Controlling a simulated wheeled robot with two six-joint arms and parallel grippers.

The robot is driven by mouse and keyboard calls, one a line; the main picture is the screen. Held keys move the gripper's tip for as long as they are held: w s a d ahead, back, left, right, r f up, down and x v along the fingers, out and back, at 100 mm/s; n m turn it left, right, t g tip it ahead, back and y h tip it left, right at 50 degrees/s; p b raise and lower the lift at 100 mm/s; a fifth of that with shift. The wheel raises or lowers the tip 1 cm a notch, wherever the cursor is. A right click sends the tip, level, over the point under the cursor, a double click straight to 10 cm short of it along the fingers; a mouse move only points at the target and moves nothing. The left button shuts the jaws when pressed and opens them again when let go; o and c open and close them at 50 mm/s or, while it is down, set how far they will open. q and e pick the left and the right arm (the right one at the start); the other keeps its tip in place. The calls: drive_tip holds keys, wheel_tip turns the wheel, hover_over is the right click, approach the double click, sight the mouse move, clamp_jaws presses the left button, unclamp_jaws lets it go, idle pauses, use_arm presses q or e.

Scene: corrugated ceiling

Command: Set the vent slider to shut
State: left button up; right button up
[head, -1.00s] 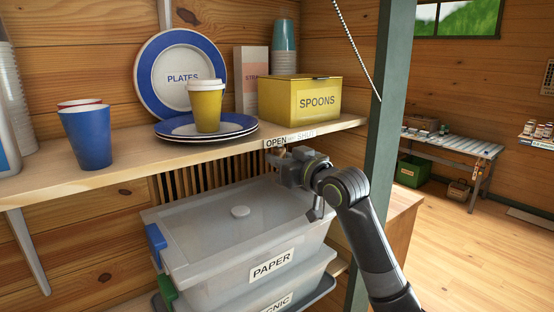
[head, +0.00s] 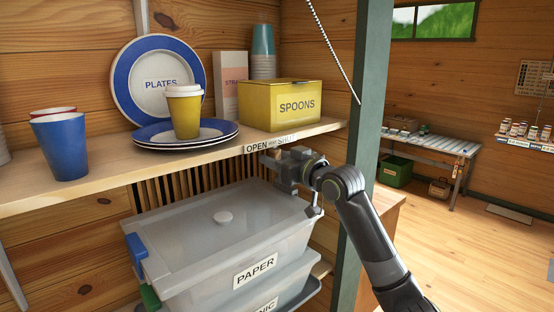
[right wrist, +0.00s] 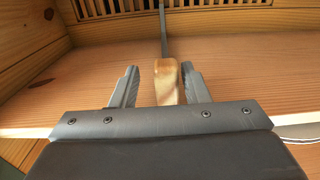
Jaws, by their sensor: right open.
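The vent grille (head: 190,184) is a row of dark slats in the wall below the shelf. A strip marked OPEN and SHUT (head: 271,143) runs along the shelf's front edge, OPEN at left and SHUT at right. In the right wrist view a wooden knob (right wrist: 167,82) on a thin metal stem (right wrist: 163,35) stands in front of the grille. My right gripper (head: 272,166) is below the strip. Its open fingers (right wrist: 158,84) are on both sides of the knob, with gaps visible. In the head view the gripper hides the knob. My left gripper is not in view.
The shelf (head: 90,180) above bears plates (head: 150,141), cups (head: 60,145) and a yellow SPOONS box (head: 280,105). A lidded PAPER bin (head: 200,235) sits close below my gripper. A green post (head: 362,130) stands beside my right arm.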

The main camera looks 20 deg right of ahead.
drive_tip(key=shift+s, duration=0.1)
drive_tip(key=shift+s, duration=0.15)
drive_tip(key=b+v, duration=0.6)
drive_tip(key=v, duration=1.1)
drive_tip(key=shift+d, duration=0.1)
